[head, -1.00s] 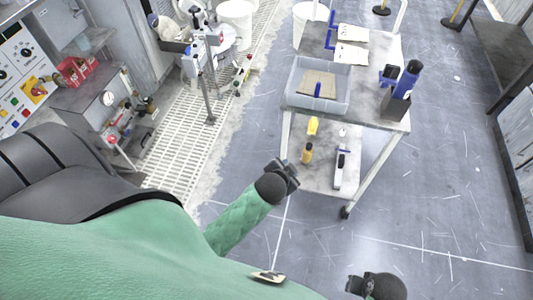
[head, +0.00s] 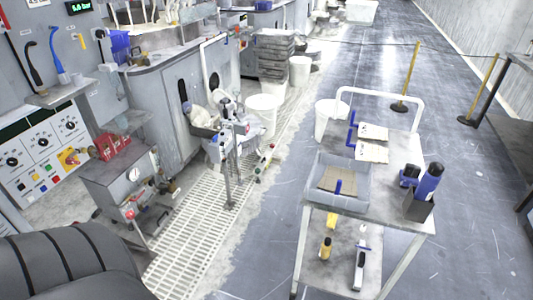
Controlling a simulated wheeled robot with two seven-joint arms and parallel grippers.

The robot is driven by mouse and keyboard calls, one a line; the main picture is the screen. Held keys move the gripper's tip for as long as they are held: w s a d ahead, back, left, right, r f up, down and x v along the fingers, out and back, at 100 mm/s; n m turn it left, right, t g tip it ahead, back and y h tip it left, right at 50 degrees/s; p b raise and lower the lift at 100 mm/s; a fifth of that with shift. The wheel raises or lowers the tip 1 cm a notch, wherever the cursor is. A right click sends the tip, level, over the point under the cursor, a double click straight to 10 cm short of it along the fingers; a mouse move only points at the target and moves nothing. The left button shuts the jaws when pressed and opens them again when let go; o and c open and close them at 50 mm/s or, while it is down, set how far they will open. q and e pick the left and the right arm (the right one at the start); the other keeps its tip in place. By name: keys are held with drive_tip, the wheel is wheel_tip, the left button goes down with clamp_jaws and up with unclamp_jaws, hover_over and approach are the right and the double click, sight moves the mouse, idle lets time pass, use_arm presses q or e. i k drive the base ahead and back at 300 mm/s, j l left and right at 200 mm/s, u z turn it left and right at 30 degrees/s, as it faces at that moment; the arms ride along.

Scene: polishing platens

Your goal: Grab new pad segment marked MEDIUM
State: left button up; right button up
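Two pale flat sheets with blue parts at their left edges lie on the back of a wheeled cart's top (head: 385,208): a far sheet (head: 373,132) and a near sheet (head: 372,152). Any marking on them is too small to read, so I cannot tell which one says MEDIUM. A grey bin (head: 318,202) stands in front of them, holding a tan flat piece (head: 341,179) with a blue part on it. Neither of my grippers shows in this view.
A dark holder (head: 418,206) with a blue-and-black bottle (head: 429,182) stands on the cart's right side. A white push handle (head: 378,94) rises at its back. The lower shelf holds a yellow bottle (head: 326,248) and other items. Open floor lies right of the cart.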

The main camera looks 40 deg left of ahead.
sight(365, 152)
drive_tip(key=u, duration=4.15)
drive_tip(key=z, duration=1.75)
drive_tip(key=l+z, duration=0.15)
drive_tip(key=z, duration=0.3)
drive_tip(key=i+l+z, duration=0.1)
drive_tip(key=z, duration=0.35)
drive_tip(key=l+z, duration=0.15)
drive_tip(key=z, duration=0.3)
drive_tip(key=i+l+z, duration=0.1)
drive_tip(key=z, duration=0.35)
drive_tip(key=i, duration=0.2)
drive_tip(key=l+z, duration=0.05)
